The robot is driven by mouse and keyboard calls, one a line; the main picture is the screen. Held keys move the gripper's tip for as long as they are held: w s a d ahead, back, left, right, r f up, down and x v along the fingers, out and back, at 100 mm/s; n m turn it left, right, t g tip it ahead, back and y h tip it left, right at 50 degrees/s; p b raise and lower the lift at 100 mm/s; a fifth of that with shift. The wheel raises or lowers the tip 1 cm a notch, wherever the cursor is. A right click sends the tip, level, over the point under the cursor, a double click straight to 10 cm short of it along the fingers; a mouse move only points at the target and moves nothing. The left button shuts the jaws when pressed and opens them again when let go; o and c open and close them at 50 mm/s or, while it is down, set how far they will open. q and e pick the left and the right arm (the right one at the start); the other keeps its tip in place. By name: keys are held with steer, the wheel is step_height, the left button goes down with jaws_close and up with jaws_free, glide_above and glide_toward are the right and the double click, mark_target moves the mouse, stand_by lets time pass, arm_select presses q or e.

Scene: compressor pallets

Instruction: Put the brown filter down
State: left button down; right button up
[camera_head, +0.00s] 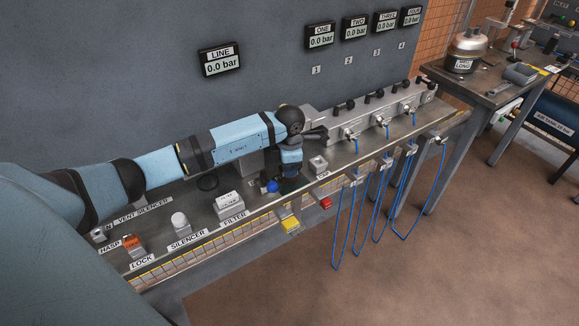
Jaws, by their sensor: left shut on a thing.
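My left arm reaches in from the left over the bench (215,238). Its gripper (290,178) points down low over the bench, to the right of the white box behind the FILTER label (234,217). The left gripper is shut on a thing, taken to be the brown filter. The filter cannot be made out between the dark fingers, and I cannot tell whether it touches the bench. My right gripper is not in view.
A small blue round part (273,186) sits just left of the gripper. A grey block (318,164) stands to its right. Farther right is the valve manifold (365,118) with hanging blue hoses (385,205). A white silencer (178,219) and red lock (132,243) stand left.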

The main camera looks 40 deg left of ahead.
arm_select(q)
steer(key=shift+r, duration=0.1)
steer(key=c, duration=1)
jaws_free()
steer(key=shift+f, duration=0.2)
